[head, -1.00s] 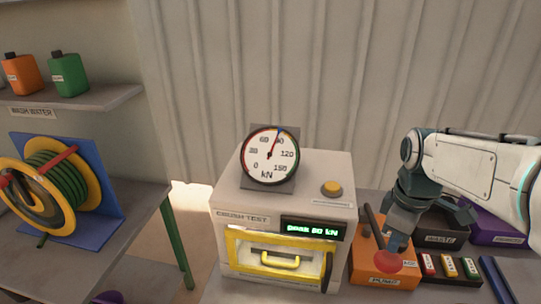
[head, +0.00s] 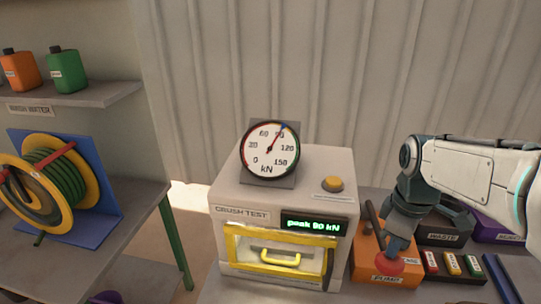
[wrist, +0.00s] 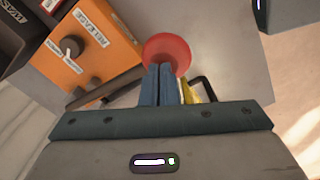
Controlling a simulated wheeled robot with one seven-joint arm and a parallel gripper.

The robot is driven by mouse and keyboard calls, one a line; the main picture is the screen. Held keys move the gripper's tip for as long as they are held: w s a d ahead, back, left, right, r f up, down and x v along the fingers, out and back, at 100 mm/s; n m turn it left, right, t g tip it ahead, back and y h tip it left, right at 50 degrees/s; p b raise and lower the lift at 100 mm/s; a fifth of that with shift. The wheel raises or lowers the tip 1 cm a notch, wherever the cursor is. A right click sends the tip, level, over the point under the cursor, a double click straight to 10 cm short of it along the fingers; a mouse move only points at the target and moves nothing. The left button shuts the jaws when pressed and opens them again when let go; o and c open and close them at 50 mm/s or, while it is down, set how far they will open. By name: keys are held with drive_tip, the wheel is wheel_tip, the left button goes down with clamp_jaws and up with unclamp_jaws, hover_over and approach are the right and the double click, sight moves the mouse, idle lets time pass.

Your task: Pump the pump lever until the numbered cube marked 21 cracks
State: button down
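The pump (head: 365,262) is an orange box to the right of the press, with a dark lever (wrist: 108,87) ending in a red knob (head: 390,267). My gripper (head: 397,250) is at the knob, and its fingers (wrist: 161,68) look closed side by side, their tips against the red knob (wrist: 168,48) rather than around it. The crush-test press (head: 225,198) has a yellow-framed door (head: 281,262), shut. Its gauge (head: 270,150) needle points up and right, near 90, and the green display (head: 313,226) appears to read a peak of 80 or 90 kN. The cube marked 21 cannot be made out.
A yellow button (head: 333,184) sits on top of the press. A dark waste bin (head: 446,238), a purple bin (head: 490,225) and a tray of small labelled blocks (head: 453,264) stand right of the pump. A hose reel (head: 60,185) is at the left.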

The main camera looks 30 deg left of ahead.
wheel_tip(320, 180, down, 7)
drive_tip(key=b, duration=0.4)
drive_tip(key=shift+r, duration=0.4)
wheel_tip(320, 180, up, 13)
drive_tip(key=p, duration=1)
drive_tip(key=shift+r+p, duration=0.15)
drive_tip(key=shift+p, duration=0.25)
drive_tip(key=shift+d, duration=0.1)
